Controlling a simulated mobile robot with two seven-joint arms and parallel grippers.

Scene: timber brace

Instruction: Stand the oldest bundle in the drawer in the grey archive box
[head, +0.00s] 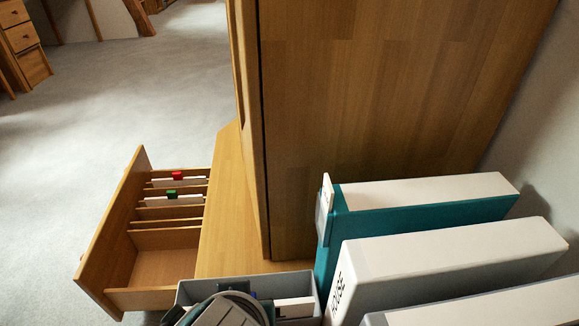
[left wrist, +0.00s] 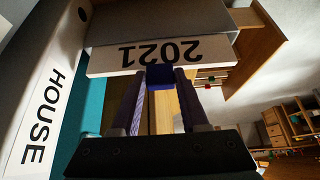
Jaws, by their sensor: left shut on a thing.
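The grey archive box (head: 316,282) stands at the bottom middle of the head view, with its open top facing up. My left gripper (left wrist: 160,88) is over it, shut on the blue tab of a bundle (left wrist: 107,62) with a white face marked 2021. In the left wrist view the bundle lies against the box's grey wall (left wrist: 155,20); how deep it sits, and whether it touches the bottom, is hidden. In the drawer (head: 112,240), a red-tabbed bundle (head: 190,182) and a green-tabbed bundle (head: 187,197) stand between dividers. My right gripper is not in view.
A teal binder (head: 440,215) and a white file marked HOUSE (head: 450,262) stand right of the box. A tall wooden cabinet (head: 375,100) rises behind. The drawer is pulled out; its front compartment is empty. Open floor (head: 100,110) lies left.

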